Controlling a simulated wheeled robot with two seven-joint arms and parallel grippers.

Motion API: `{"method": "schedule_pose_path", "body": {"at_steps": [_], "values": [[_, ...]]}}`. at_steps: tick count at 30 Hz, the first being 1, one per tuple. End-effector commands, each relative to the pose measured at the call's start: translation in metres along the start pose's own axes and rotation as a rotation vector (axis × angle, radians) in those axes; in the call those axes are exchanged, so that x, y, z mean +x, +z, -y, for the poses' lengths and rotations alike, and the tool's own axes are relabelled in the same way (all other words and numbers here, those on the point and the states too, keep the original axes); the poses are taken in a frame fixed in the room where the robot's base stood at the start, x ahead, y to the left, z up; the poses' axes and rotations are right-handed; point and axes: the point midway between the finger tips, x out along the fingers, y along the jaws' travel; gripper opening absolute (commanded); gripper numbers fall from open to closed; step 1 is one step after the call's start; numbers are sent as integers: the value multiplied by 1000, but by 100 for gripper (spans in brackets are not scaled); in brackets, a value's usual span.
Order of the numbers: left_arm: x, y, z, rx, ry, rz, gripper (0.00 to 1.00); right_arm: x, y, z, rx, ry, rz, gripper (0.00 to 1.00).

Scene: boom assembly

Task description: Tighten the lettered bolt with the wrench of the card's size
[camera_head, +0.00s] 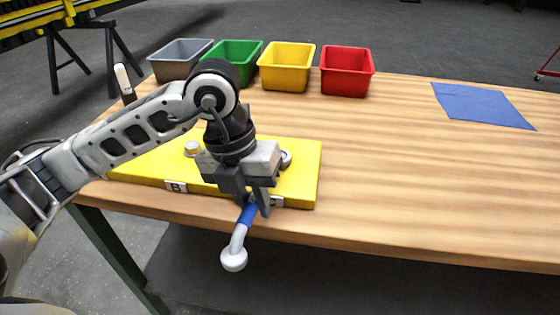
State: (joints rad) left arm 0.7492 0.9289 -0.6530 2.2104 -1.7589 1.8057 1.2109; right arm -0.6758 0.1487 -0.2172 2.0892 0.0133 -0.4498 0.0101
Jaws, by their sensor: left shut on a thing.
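My left gripper (255,201) is shut on a wrench (238,240) with a blue grip and a pale grey end. The wrench's pale end hangs out past the front edge of the table; its other end is hidden behind the gripper. A yellow plate (305,180) lies on the table under the gripper. One bolt (193,148) stands on the plate left of the gripper, and another bolt (286,158) shows partly at its right. A label with the letter B (175,187) is on the plate's front edge. A second label is mostly hidden. No card is readable. My right gripper is out of view.
Grey (180,68), green (222,62), yellow (287,78) and red (346,84) bins stand along the back of the wooden table (420,180). A blue mat (480,105) lies at the back right. The table's right half is otherwise clear.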

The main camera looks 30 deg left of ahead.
Motion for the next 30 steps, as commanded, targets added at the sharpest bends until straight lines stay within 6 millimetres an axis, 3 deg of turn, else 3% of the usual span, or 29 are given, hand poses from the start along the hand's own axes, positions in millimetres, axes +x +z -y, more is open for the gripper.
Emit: {"method": "schedule_pose_path", "body": {"at_steps": [15, 30], "values": [[0, 0, -7, 44, 0, -7, 0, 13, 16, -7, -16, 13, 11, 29], [1, 0, -10, 72, -1, -13, 0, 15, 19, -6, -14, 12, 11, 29]]}}
